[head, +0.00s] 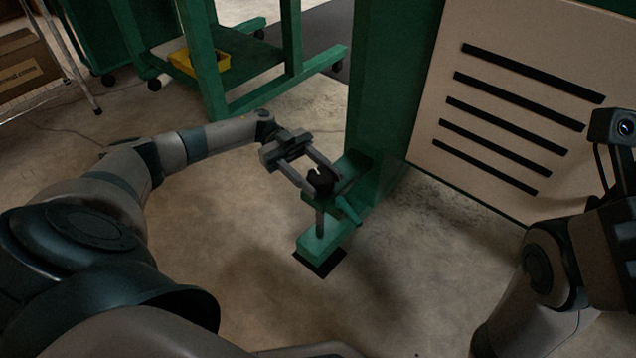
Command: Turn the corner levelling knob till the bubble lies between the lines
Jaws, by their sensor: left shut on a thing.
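The black levelling knob (321,182) stands on a thin upright rod above a green foot (319,243) at the corner of the green machine frame (372,115). My left gripper (323,184) comes in from the left with its two fingers around the knob and is shut on it. The fingers hide part of the knob. A small green bar sticks out beside the rod, and I cannot tell whether it is the level. No bubble or lines can be made out. My right arm shows at the right edge, but its fingertips are out of view.
A pale panel (480,80) with several black slots stands right of the green post. A green wheeled cart (270,85) with a yellow bin (203,63) stands behind. A cardboard box (25,70) sits on a wire rack at the far left. The concrete floor around the foot is clear.

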